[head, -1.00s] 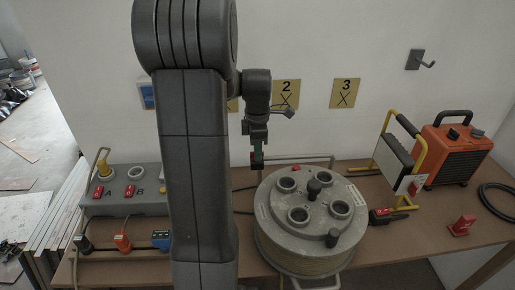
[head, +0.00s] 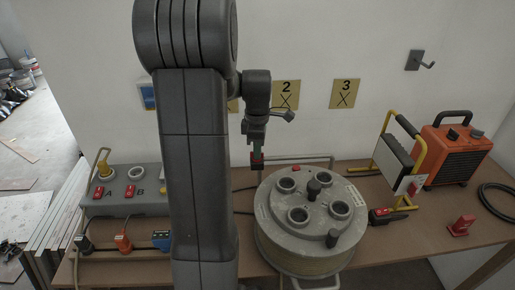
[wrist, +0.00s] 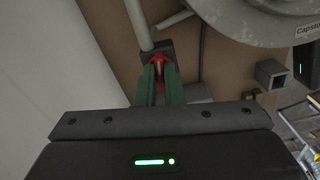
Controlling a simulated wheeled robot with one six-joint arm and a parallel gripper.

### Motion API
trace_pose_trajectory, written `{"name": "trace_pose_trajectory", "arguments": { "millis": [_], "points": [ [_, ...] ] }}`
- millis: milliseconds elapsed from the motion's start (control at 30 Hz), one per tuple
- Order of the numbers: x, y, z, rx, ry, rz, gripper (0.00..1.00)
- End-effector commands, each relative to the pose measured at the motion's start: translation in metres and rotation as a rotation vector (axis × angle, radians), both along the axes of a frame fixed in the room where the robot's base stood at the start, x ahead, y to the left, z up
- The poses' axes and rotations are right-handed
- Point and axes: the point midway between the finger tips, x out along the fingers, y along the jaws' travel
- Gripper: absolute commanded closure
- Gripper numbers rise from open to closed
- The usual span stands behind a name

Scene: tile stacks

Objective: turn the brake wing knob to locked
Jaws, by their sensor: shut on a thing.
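The red brake wing knob (wrist: 158,68) sits between the two green fingers of my gripper (wrist: 160,82) in the wrist view. The fingers are shut on it and cover much of it, so I cannot tell which way its wings point. It is by a dark block at the end of a grey bar. In the head view my gripper (head: 257,160) points down behind the left rear of the cable reel (head: 285,200), with red at its tips.
A socket box (head: 125,190) with plugs stands at the left. A work lamp (head: 392,157), an orange heater (head: 450,148) and a red block (head: 462,226) are at the right. The white wall is close behind my gripper.

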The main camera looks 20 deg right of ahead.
Motion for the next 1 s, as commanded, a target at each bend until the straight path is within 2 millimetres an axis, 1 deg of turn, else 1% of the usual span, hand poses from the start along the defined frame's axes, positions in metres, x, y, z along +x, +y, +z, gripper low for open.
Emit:
{"name": "trace_pose_trajectory", "arguments": {
  "millis": [1000],
  "points": [
    [-0.0004,0.0010,0.0015,-0.002,-0.002,-0.954,1.00]
  ]
}}
